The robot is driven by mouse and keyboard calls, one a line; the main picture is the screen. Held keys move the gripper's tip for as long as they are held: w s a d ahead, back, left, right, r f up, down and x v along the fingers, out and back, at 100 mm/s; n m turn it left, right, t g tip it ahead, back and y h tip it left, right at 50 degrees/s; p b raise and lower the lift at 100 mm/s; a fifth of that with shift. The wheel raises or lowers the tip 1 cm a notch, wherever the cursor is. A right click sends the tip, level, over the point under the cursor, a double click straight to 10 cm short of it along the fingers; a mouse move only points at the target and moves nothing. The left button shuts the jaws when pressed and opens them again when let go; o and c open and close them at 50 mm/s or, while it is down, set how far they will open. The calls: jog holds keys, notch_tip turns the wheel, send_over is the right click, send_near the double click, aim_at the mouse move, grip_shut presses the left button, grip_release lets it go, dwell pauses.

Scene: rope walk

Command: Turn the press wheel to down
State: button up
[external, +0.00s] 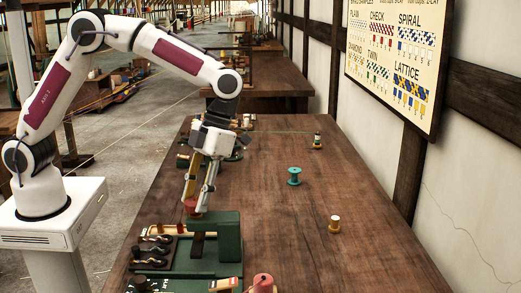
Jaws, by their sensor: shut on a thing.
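The green press (228,232) stands near the front of the wooden bench, left of the middle. A small reddish part (190,204) shows between my fingertips at the top left of the press; I take it for the press wheel. My gripper (194,207) points down and is shut on this part. The fingers hide most of it, so its shape and how far it is turned cannot be told. A pale horizontal bar (170,229) lies just below and left of the fingertips.
A dark rack (152,250) with several hooks is left of the press. The bench's right side is mostly clear. A sample board (395,60) hangs on the wall.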

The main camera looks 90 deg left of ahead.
jog(key=o, duration=1.1)
jog(key=shift+r, duration=0.2)
jog(key=shift+r, duration=4.85)
